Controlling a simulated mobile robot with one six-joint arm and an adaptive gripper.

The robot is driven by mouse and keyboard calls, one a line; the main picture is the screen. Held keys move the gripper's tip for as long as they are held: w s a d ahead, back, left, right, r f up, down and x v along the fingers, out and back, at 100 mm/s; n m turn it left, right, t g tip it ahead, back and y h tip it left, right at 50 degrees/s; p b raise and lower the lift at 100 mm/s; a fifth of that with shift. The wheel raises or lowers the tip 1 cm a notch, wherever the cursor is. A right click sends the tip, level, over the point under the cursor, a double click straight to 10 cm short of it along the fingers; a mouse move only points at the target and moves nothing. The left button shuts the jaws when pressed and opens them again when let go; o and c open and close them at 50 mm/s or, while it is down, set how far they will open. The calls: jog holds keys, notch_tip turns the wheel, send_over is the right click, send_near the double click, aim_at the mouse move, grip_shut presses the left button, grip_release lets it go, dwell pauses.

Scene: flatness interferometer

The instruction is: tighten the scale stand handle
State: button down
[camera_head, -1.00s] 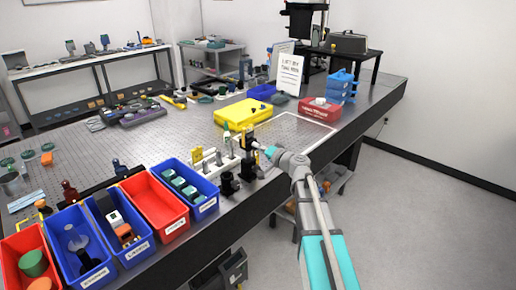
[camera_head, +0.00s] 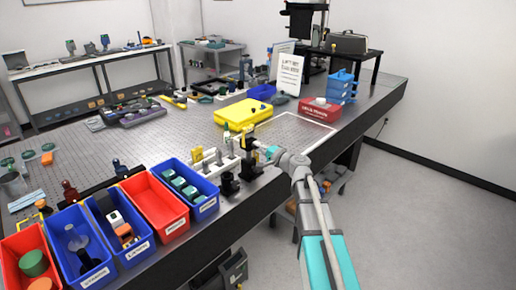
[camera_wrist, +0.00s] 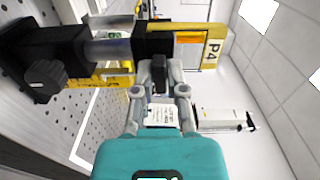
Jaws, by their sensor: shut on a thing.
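The scale stand (camera_head: 249,160) is a black upright post with a yellow top part, close to the bench's front edge. In the wrist view, its black clamp body (camera_wrist: 50,50), a metal rod and a dark knob (camera_wrist: 45,75) show at left, and a yellow-framed plate marked P4 (camera_wrist: 213,48) at right. The small black handle (camera_wrist: 158,72) sticks out from the clamp toward me. My gripper (camera_wrist: 159,90) is shut on this handle, one finger on each side. In the head view my gripper (camera_head: 263,151) meets the stand from the right; its fingertips are too small to make out.
Red and blue bins (camera_head: 160,205) line the front left of the bench. Bare bench (camera_head: 290,135) shows beyond the gripper.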

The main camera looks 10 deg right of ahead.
jog(key=c, duration=0.7)
grip_release()
jog(key=v, duration=1.2)
jog(key=shift+a, duration=0.1)
